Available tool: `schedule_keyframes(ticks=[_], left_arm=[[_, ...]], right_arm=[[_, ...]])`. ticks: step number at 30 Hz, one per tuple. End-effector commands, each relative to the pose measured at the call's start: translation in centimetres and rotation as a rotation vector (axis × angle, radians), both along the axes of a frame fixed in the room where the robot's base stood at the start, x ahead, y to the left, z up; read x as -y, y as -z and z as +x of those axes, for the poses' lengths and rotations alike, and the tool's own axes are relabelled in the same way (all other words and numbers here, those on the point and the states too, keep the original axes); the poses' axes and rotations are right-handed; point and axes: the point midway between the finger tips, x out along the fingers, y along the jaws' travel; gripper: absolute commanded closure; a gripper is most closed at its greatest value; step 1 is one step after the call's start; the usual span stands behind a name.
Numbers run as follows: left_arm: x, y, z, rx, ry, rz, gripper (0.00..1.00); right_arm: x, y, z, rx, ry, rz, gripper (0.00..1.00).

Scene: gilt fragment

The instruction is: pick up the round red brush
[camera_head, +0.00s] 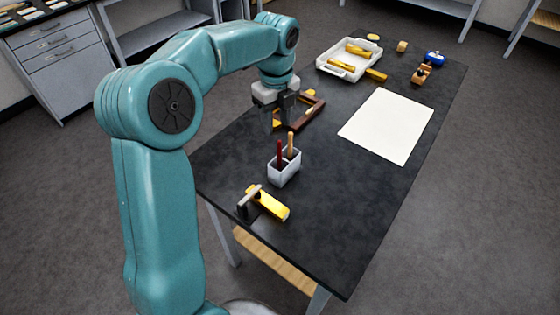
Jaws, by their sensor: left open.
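A dark red handle (280,153), likely the red brush, stands upright in a small light grey holder (284,175) on the dark table. An orange-brown handle (290,144) stands beside it, to the right. The lower ends of both are hidden in the holder. My left gripper (276,118) points down above the table, a little beyond the holder in the picture and apart from both handles. It is open, with nothing seen between its fingers. My right gripper is out of view.
A brown frame (312,114) lies partly behind my left gripper. A yellow block with a dark tool (268,203) lies near the front edge. A white sheet (388,127) lies to the right. A white tray (330,65) with yellow pieces and a blue object (434,58) are farther back.

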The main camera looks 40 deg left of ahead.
Motion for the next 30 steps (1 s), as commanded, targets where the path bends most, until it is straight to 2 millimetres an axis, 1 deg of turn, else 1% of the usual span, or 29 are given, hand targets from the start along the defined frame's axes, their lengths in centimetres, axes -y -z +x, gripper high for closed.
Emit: schedule_keyframes(ticks=[1, 6, 9, 14, 18, 21, 24, 30], left_arm=[[0.1, 1.4, -0.2, -0.005, 0.001, -0.002, 0.56], [0.1, 4.7, -0.2, -0.003, -0.001, -0.003, 0.56], [0.1, 5.8, -0.1, -0.001, -0.001, -0.001, 0.56], [0.2, 6.9, 0.1, -0.002, 0.000, -0.001, 0.56], [0.4, 9.2, 0.2, -0.004, 0.000, -0.002, 0.56], [0.4, 10.7, 0.3, -0.002, -0.001, -0.002, 0.56], [0.3, 11.4, 0.4, -0.001, -0.001, -0.001, 0.56], [0.4, 11.5, 0.4, 0.001, -0.001, 0.000, 0.56]], right_arm=[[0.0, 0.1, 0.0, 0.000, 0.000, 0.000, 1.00], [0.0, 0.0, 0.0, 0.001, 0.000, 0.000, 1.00], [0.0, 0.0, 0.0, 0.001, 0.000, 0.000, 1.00], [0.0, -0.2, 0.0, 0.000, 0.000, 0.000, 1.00], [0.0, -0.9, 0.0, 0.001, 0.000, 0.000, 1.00], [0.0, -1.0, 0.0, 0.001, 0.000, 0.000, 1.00], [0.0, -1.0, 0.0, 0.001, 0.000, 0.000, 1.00], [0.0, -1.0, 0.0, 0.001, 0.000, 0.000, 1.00]])
